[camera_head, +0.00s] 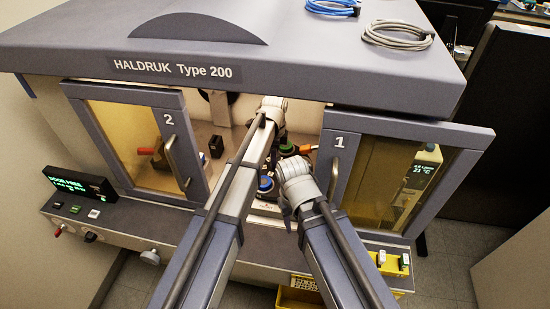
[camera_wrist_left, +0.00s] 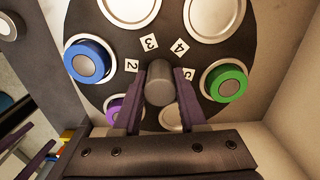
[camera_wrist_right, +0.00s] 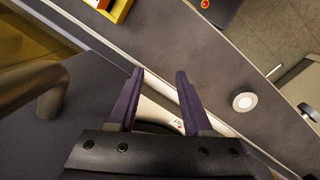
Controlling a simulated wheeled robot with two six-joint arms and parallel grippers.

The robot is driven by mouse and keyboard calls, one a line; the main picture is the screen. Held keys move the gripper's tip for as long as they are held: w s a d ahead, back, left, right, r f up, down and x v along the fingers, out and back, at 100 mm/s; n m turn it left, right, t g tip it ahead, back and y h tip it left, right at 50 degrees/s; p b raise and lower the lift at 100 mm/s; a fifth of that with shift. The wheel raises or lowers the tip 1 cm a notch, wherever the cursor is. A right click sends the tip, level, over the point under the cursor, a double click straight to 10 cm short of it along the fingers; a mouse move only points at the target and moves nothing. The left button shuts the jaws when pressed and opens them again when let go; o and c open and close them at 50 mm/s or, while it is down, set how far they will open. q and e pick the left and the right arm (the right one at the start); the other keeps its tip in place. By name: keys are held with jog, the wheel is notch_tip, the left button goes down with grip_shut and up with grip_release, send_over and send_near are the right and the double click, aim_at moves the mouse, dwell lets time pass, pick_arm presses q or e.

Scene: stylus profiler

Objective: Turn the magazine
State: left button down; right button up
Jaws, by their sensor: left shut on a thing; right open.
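The magazine (camera_wrist_left: 240,45) is a dark round plate in the left wrist view, with silver seats around its edge and white number tags 2, 3, 4 and 5 near its middle. A blue ring (camera_wrist_left: 90,61) sits by tag 2, a green ring (camera_wrist_left: 226,83) by tag 5, and a purple ring (camera_wrist_left: 117,108) is partly hidden behind a finger. My left gripper (camera_wrist_left: 160,72) is shut on the grey central knob (camera_wrist_left: 159,94). My right gripper (camera_wrist_right: 160,74) is open and empty, at the front of the machine. The head view shows little of the magazine behind my arms.
The machine's door 2 (camera_head: 140,140) and door 1 (camera_head: 385,170) flank the opening. A door handle (camera_wrist_right: 52,98) is close at the left in the right wrist view. A pale chamber wall (camera_wrist_left: 287,100) stands right of the magazine. A yellow bin (camera_head: 298,299) is below the front.

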pick_arm(q)
jog(key=shift+m, duration=4.8)
jog(key=shift+c, duration=2.3)
grip_release()
notch_tip(320, 180, up, 8)
jog(key=p, duration=0.8)
jog(key=shift+f, duration=0.1)
